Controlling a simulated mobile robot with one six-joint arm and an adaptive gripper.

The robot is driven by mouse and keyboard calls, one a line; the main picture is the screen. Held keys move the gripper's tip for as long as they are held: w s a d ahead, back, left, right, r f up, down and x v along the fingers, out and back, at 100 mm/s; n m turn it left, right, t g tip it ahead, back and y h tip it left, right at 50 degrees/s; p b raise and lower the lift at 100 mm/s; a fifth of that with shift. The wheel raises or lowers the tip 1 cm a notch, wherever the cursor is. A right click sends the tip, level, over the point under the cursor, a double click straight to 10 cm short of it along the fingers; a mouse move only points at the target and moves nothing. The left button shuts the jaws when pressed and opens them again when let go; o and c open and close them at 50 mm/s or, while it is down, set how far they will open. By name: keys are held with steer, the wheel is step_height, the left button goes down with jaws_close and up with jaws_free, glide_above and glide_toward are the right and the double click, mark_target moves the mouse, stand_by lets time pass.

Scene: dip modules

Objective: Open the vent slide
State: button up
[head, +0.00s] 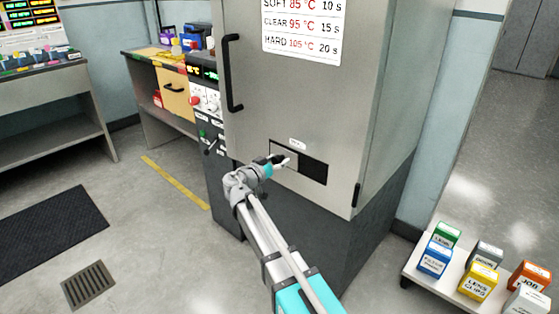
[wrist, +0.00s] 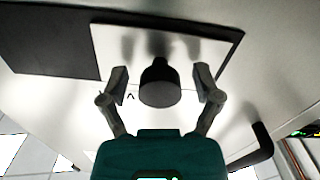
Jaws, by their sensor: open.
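The vent slide is a pale plate (wrist: 108,42) with a round black knob (wrist: 160,85) standing out from it. It sits in a dark-edged slot low on the front of the grey cabinet. A dark panel or opening (head: 314,170) lies to the right of the plate in the head view; in the wrist view it (wrist: 45,42) is on the left. My gripper (head: 281,161) is at the plate and partly hides it in the head view. In the wrist view my gripper (wrist: 161,80) is open, one finger on each side of the knob, with a visible gap on both sides.
A black door handle (head: 232,73) stands out above left of the slot. A control panel (head: 207,100) with knobs and levers is at the cabinet's left edge. A low white bench (head: 420,262) with labelled boxes is at right. The floor at left is mostly clear.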

steer(key=shift+w+d, duration=0.15)
steer(key=shift+d, duration=0.05)
jaws_close()
stand_by(0.4)
